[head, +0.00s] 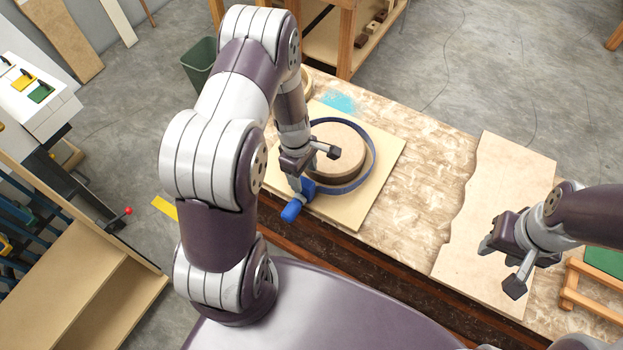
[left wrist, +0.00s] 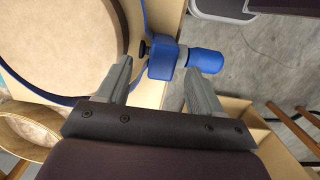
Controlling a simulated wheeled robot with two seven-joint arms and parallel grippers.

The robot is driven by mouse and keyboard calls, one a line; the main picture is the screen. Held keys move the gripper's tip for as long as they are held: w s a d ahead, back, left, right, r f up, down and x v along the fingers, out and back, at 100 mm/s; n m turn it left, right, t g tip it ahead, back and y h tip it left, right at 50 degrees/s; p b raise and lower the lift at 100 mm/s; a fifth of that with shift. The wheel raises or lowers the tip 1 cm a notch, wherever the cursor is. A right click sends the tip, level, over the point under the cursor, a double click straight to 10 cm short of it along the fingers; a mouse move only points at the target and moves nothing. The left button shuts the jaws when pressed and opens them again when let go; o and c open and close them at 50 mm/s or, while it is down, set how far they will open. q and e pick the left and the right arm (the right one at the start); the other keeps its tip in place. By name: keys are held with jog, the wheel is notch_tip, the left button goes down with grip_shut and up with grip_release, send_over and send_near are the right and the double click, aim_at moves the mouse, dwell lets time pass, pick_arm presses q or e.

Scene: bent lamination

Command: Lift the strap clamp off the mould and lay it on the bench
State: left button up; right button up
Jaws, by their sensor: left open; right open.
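The mould (head: 338,150) is a round wooden disc on a square pale board (head: 383,168) on the bench (head: 420,150). The strap clamp (head: 372,165) is a blue band around the mould, with a visible gap at the right. Its blue head and handle (head: 293,209) point toward the bench's near edge. In the left wrist view the clamp head (left wrist: 164,63) shows between the fingertips, with the blue handle (left wrist: 206,62) to its right. My left gripper (head: 315,167) is open over the clamp head; contact cannot be told. My right gripper (head: 500,268) is open and empty, away from the clamp.
A wavy-edged pale board (head: 500,190) lies on the bench at the right, below my right gripper. A wooden frame with a green panel (head: 600,262) is at the far right. Bare bench lies between the two boards. A dark green bin (head: 199,60) stands on the floor behind.

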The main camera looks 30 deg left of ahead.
aim_at(304, 183)
pick_arm(q)
jog(key=f, duration=0.2)
jog(key=shift+s+f, duration=0.35)
jog(key=shift+f, duration=0.25)
jog(key=shift+w+d, duration=0.15)
jog(key=shift+w, duration=0.1)
jog(key=shift+s, duration=0.1)
jog(key=c, duration=1)
jog(key=shift+s, duration=0.1)
jog(key=shift+c, duration=0.4)
pick_arm(e)
jog(key=shift+s+a+r, duration=0.1)
jog(key=shift+s+r, duration=0.1)
jog(key=shift+r, duration=0.15)
